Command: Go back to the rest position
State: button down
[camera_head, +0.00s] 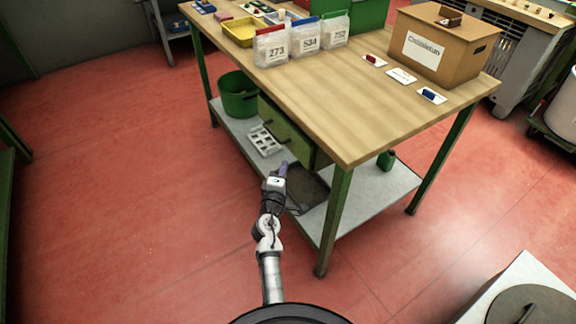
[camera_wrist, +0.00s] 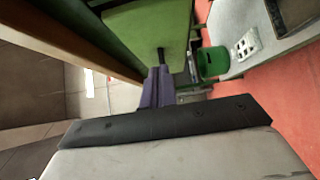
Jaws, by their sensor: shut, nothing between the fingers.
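My gripper (camera_head: 283,169) is at the end of my arm, low in front of the wooden table (camera_head: 345,135), near the green drawer (camera_head: 287,132) under its top. In the wrist view the purple fingers of my gripper (camera_wrist: 158,88) are together and hold nothing. The green drawer (camera_wrist: 150,35) lies just beyond them. A dark handle shows beside the fingertips in the wrist view; I cannot tell whether they touch it.
On the lower shelf (camera_head: 330,215) are a green bucket (camera_head: 238,97), a pale slotted tray (camera_head: 265,141) and a green bottle (camera_head: 386,160). The tabletop bears bags and a cardboard box (camera_head: 440,47). Red floor (camera_head: 120,190) at left is clear. A table leg (camera_head: 335,222) stands right of my arm.

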jog(key=s+a+b, duration=0.1)
jog(key=s, duration=0.6)
jog(key=shift+a, duration=0.2)
jog(key=shift+s, duration=0.1)
